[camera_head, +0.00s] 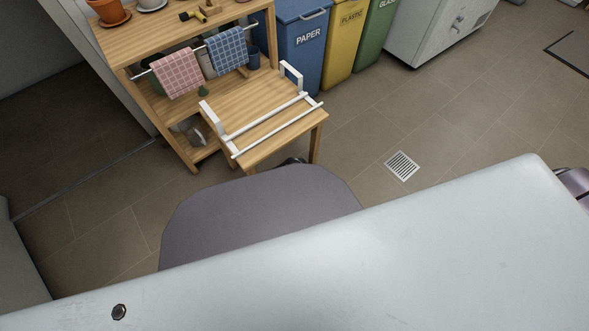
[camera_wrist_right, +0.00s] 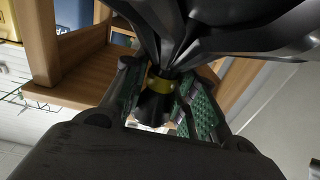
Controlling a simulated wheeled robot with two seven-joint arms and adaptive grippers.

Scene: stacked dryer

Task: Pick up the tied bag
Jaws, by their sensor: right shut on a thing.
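The tied bag (camera_wrist_right: 245,45) is black and glossy and shows at the top of the right wrist view. A yellow tie (camera_wrist_right: 158,84) circles its gathered neck. My right gripper (camera_wrist_right: 163,94) is shut on the neck at the tie, with a green textured pad on each side of it. Most of the bag's body is outside the view. The head view does not show the bag, and I cannot make out the jaws there. My left gripper is in neither view.
A large white surface (camera_head: 350,265) fills the near foreground. Beyond it stand a wooden shelf unit (camera_head: 110,42), a low wooden table (camera_head: 290,130) with white rails, and blue (camera_head: 290,60), yellow (camera_head: 343,50) and green bins (camera_head: 378,35). Tiled floor is open around a drain grate (camera_head: 402,166).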

